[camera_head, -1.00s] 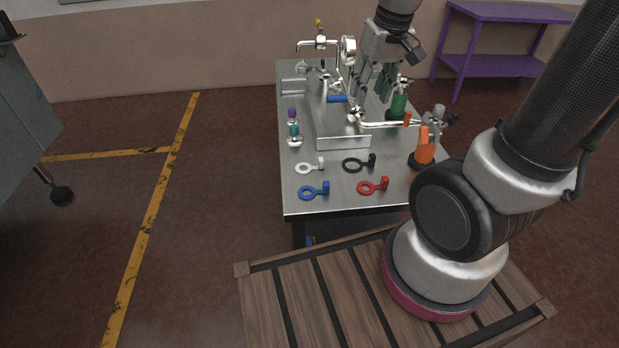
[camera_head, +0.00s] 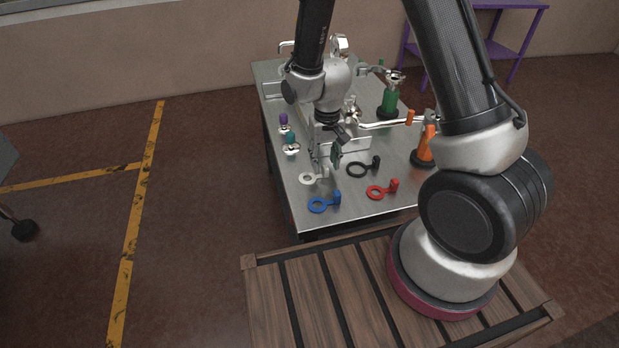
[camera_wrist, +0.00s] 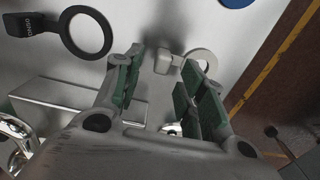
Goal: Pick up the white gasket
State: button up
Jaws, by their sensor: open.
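The white gasket (camera_head: 307,179) lies on the metal table, its ring to the left and its tab partly hidden by my fingers in the head view. In the wrist view the white gasket's ring (camera_wrist: 207,53) is partly hidden behind the right finger. Its block-shaped tab (camera_wrist: 163,60) shows between the fingertips. My gripper (camera_head: 325,166), with green finger pads, is open and points down over the tab. It also shows in the wrist view (camera_wrist: 160,62), one finger on each side of the tab. I cannot tell whether either finger touches it.
A black gasket (camera_head: 356,170), a blue gasket (camera_head: 318,206) and a red gasket (camera_head: 375,193) lie nearby on the table (camera_head: 360,208). A metal tray (camera_head: 355,145) is just behind. An orange-handled stand (camera_head: 425,150) and a green bottle-like stand (camera_head: 389,103) are at the right.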

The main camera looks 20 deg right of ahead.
notch_tip(320, 180, down, 2)
jog(key=shift+f, duration=0.15)
grip_shut()
dwell(0.3)
